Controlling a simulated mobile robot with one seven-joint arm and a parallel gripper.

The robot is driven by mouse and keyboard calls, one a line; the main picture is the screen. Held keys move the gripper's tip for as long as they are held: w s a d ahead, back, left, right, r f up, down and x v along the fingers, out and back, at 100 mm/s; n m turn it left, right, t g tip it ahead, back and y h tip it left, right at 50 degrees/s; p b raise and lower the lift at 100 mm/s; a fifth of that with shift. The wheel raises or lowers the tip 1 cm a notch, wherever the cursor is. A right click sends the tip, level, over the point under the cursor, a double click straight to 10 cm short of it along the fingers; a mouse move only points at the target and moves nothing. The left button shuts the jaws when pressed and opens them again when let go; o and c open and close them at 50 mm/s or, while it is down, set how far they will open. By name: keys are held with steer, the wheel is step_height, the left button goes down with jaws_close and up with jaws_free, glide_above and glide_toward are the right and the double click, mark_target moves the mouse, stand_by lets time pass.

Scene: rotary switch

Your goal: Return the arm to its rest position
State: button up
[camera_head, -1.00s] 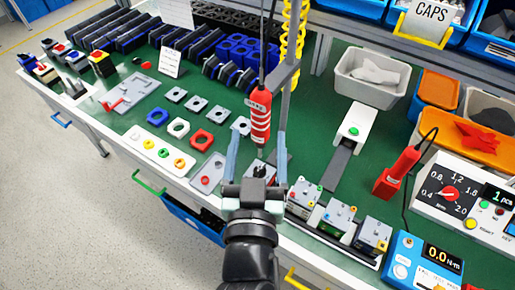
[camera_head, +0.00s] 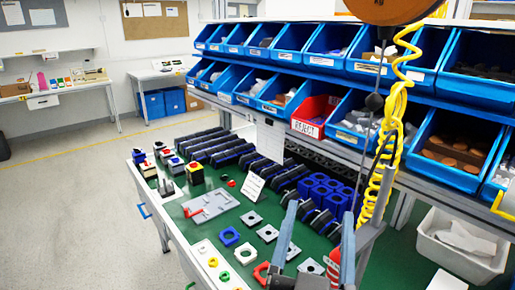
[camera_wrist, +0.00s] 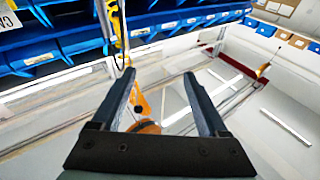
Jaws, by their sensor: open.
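My gripper (camera_head: 315,245) shows at the bottom of the head view, above the green workbench (camera_head: 385,255). Its two fingers point up and stand wide apart with nothing between them. In the wrist view my gripper (camera_wrist: 162,100) is also open and empty. That view looks up past blue bins toward the ceiling. Most of my arm is outside the head view. A grey plate with a red lever handle (camera_head: 208,204) lies on the bench left of my gripper. Several square plates with round holes lie between that plate and my gripper.
A yellow coiled hose (camera_head: 380,180) hangs just right of my gripper, below an orange balancer (camera_head: 395,8). Two rows of blue bins (camera_head: 325,45), with one red bin (camera_head: 312,117), stand behind the bench. A white bin (camera_head: 460,240) is at right. Open floor is at left.

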steer(key=s+a+r+n+t+y+p, duration=0.1)
steer(key=s+a+r+n+t+y, duration=0.1)
steer(key=r, duration=1.2)
steer(key=s+a+r+n+t+y+p, duration=0.1)
steer(key=s+a+r+t+y, duration=0.3)
steer(key=r, duration=1.1)
steer(key=shift+a+r+n+t, duration=0.2)
steer(key=shift+a+n+t, duration=0.5)
steer(key=shift+a, duration=0.45)
